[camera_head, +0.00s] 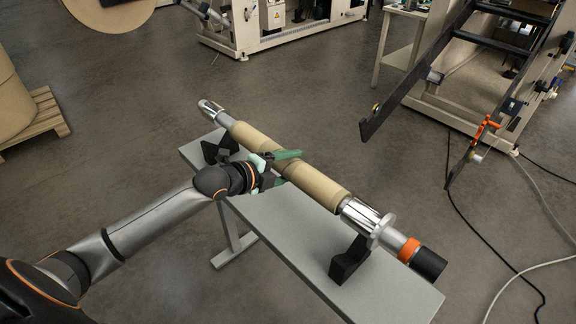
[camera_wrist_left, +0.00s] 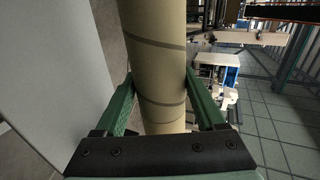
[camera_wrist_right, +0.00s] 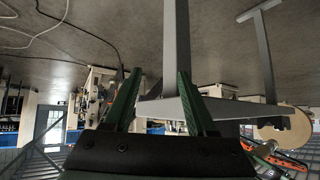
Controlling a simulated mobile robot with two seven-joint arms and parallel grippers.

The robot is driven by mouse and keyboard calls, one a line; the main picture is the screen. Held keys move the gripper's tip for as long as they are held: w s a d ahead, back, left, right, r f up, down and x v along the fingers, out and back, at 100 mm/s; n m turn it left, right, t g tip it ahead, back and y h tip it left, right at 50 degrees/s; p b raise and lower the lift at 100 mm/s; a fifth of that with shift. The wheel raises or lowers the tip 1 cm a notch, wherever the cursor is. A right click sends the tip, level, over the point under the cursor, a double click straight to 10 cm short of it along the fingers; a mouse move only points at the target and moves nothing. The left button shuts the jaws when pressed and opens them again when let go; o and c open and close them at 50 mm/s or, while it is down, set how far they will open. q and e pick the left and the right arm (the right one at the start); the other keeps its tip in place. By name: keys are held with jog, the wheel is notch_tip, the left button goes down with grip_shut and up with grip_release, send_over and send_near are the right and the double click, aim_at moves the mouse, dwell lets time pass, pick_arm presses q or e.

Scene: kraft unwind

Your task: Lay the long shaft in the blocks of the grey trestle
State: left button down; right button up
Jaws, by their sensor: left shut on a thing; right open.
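The long shaft (camera_head: 372,222) runs diagonally across the head view, with metal ends, an orange ring and a black end at lower right. A brown cardboard core (camera_head: 318,186) covers its middle and fills the left wrist view (camera_wrist_left: 158,50). My left gripper (camera_head: 280,167) is shut around this core. The grey trestle (camera_head: 290,240) carries two black blocks, one at its far end (camera_head: 218,150) and one at its near end (camera_head: 349,262). The shaft lies over or just behind the block tops; I cannot tell if it touches them. My right gripper (camera_wrist_right: 158,85) is open and empty.
A machine with black arms and an orange clamp (camera_head: 484,128) stands at upper right, with cables (camera_head: 500,250) on the floor. A pallet with rolls (camera_head: 35,125) is at the left. In the right wrist view, a grey trestle leg (camera_wrist_right: 176,45) shows beyond the fingers.

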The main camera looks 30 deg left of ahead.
pick_arm(q)
jog(key=shift+w+f+b, duration=0.1)
jog(key=shift+f+b, duration=1.45)
jog(key=shift+b, duration=0.1)
jog(key=shift+f+b, duration=2.1)
jog(key=shift+f, duration=0.9)
pick_arm(e)
notch_tip(320, 180, down, 6)
jog(key=w+a, duration=0.1)
jog(key=a, duration=0.1)
jog(key=shift+a+y, duration=0.15)
jog(key=shift+y, duration=0.15)
jog(key=shift+w, duration=0.1)
pick_arm(q)
jog(key=shift+c, duration=0.2)
grip_release()
jog(key=shift+f, duration=0.1)
jog(key=shift+o, duration=0.2)
jog(key=shift+s+f, duration=0.25)
jog(key=shift+f, duration=0.25)
jog(key=p+v, duration=0.1)
jog(key=v, duration=1.1)
jog(key=shift+r+p, duration=0.4)
jog(key=shift+r, duration=0.1)
pick_arm(e)
jog(key=shift+s+d+r, duration=0.3)
jog(key=shift+d+r, duration=0.1)
jog(key=shift+d, duration=0.15)
